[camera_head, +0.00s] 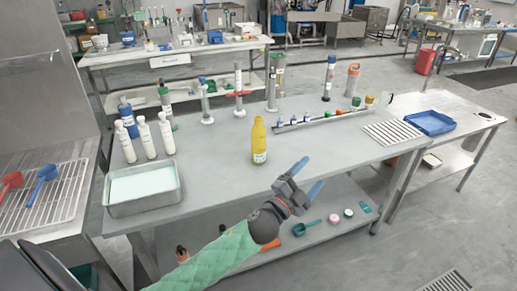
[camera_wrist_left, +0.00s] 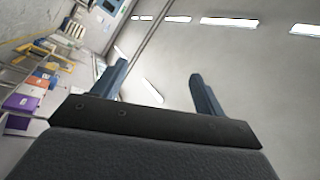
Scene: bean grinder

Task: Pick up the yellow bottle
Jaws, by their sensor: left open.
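The yellow bottle (camera_head: 259,141) stands upright on the grey table, near its front edge, with a small white label low on its side. My left gripper (camera_head: 309,177) is in front of and to the right of the bottle, apart from it. Its two blue fingers are spread and empty. In the left wrist view the open fingers (camera_wrist_left: 157,85) point away from the table, towards a wall and a pale surface with bright strips; the bottle does not show there. My right gripper does not show in either view.
A metal tray (camera_head: 112,209) and several white bottles (camera_head: 143,137) stand left of the yellow bottle. A rack of small bottles (camera_head: 318,120) lies behind it to the right. A blue tray (camera_head: 430,122) is far right.

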